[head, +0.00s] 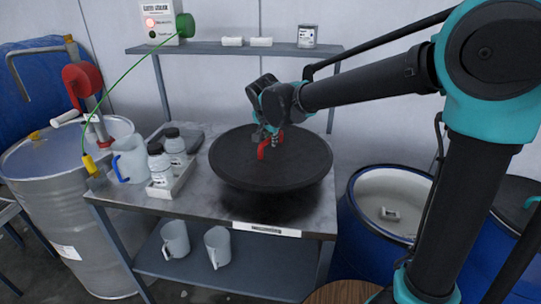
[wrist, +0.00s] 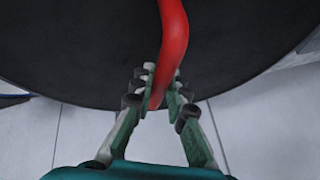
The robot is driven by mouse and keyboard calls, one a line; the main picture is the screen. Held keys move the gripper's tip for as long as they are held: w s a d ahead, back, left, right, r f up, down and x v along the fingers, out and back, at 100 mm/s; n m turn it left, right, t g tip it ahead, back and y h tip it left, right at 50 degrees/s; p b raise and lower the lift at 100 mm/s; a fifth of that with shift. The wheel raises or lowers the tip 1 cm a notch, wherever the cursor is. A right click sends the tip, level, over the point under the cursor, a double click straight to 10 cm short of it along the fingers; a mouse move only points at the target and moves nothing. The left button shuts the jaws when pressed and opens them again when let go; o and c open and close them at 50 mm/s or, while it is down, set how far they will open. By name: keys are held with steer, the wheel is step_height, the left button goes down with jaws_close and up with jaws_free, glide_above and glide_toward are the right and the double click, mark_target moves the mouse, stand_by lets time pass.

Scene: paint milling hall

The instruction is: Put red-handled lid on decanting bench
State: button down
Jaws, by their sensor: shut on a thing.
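The red-handled lid (head: 230,165) is a wide, dark round disc with a red handle (head: 264,151) at its middle. My gripper (head: 270,138) is shut on the red handle from above. The lid hangs over the decanting bench (head: 132,197), with a dark shadow on the bench top below its front edge. The exact gap between lid and bench cannot be told. In the wrist view, my gripper (wrist: 160,97) has its fingers on both sides of the red handle (wrist: 173,40), with the black lid (wrist: 85,40) behind it.
A white tray (head: 178,184) with bottles and a clear jug (head: 130,163) stand on the bench, left of the lid. An open blue drum (head: 385,230) stands to the right. A metal drum (head: 75,190) with a red pump stands left. A shelf (head: 225,49) runs behind.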

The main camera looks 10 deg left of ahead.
mark_target(270, 151)
step_height(270, 151, down, 6)
steer(key=shift+f, duration=0.25)
steer(key=c, duration=1.5)
jaws_free()
